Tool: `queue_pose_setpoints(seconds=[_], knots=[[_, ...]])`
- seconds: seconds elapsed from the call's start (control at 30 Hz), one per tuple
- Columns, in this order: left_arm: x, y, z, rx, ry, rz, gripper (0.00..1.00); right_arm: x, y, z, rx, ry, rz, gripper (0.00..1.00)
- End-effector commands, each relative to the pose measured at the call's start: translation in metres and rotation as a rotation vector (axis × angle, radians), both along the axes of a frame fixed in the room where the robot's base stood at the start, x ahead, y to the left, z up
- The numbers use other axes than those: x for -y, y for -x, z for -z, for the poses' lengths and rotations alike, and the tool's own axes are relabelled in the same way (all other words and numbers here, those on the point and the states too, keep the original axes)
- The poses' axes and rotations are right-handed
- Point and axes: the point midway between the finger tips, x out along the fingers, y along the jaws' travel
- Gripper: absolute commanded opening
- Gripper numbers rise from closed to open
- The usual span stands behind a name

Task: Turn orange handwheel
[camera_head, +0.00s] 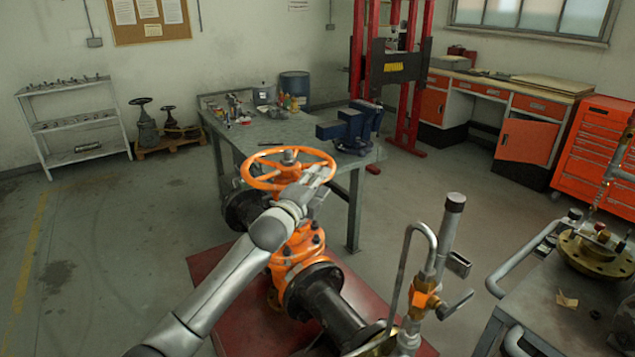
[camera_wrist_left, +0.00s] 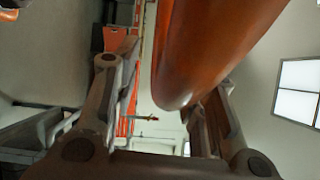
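The orange handwheel (camera_head: 262,181) lies roughly level on top of the orange gate valve (camera_head: 298,254), with its spokes and hub visible. My left arm reaches in from the lower left. Its left gripper (camera_head: 318,176) is at the near right part of the wheel's rim. In the left wrist view, the thick orange rim (camera_wrist_left: 205,45) comes in between the two fingers of the left gripper (camera_wrist_left: 163,88). A clear gap shows between the rim and the left-hand finger. The rim overlaps the right-hand finger, and I cannot tell whether they touch. My right gripper is not in view.
A metal workbench (camera_head: 265,133) with a blue vise (camera_head: 352,127) stands just behind the wheel. Pipework with an upright grey tube (camera_head: 447,235) rises at the front right. A grey cart (camera_head: 545,305) stands at the lower right. The floor at left is clear.

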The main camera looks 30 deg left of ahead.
Motion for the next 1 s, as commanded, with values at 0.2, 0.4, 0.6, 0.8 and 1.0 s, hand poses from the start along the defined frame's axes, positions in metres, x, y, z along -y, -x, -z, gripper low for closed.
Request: queue_pose_setpoints(seconds=[0.2,0.4,0.6,0.8,1.0], knots=[[0.000,0.000,0.000,0.000,0.000,0.000,0.27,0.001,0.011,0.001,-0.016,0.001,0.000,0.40],[0.000,0.000,0.000,0.000,0.000,0.000,0.02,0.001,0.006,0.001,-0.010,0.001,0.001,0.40],[0.000,0.000,0.000,-0.001,0.000,0.000,0.00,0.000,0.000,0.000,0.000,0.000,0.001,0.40],[0.000,-0.001,0.001,-0.001,0.001,-0.012,0.00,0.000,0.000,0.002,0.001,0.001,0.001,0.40],[0.003,-0.009,0.002,0.001,0.004,-0.075,0.00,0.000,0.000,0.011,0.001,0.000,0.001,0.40]])
